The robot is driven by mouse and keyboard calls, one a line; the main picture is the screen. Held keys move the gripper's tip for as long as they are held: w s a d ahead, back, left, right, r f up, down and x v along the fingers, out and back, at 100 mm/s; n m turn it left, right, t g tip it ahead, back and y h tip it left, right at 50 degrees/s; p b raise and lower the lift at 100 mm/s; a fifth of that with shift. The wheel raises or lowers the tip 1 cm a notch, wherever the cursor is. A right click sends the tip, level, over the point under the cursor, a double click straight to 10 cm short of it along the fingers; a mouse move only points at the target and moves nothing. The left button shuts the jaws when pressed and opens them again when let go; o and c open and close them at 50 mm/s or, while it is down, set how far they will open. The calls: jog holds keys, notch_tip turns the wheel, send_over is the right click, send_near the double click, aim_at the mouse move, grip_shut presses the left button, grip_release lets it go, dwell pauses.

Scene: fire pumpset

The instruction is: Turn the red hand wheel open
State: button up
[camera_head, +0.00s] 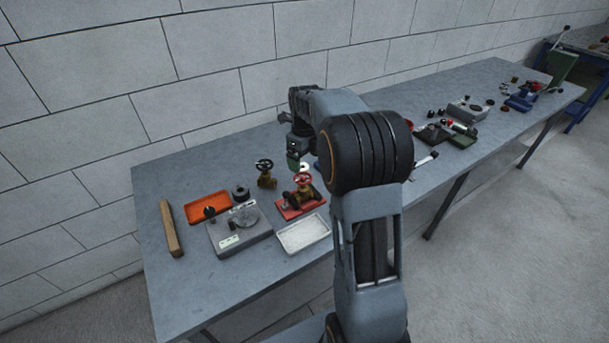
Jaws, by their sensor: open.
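The red hand wheel (303,179) sits on top of a brass-coloured valve (297,196) on a red base plate (288,210), on the grey table. My gripper (296,165) is just above and slightly left of the wheel and points down. It is open, small in the picture, and its fingertips are hard to make out. Whether it touches the wheel cannot be told. My arm stands to the right and hides part of the table behind it.
A valve with a black wheel (264,166) stands to the left. A white tray (303,234), a grey device (238,230), an orange tray (206,207) and a wooden bar (171,229) lie nearby. Several tools crowd the table's far right. A block wall (120,100) runs behind.

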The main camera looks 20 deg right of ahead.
aim_at(305, 178)
notch_tip(305, 178, down, 7)
dwell(0.3)
jog(key=shift+c, duration=0.2)
jog(key=c, duration=0.9)
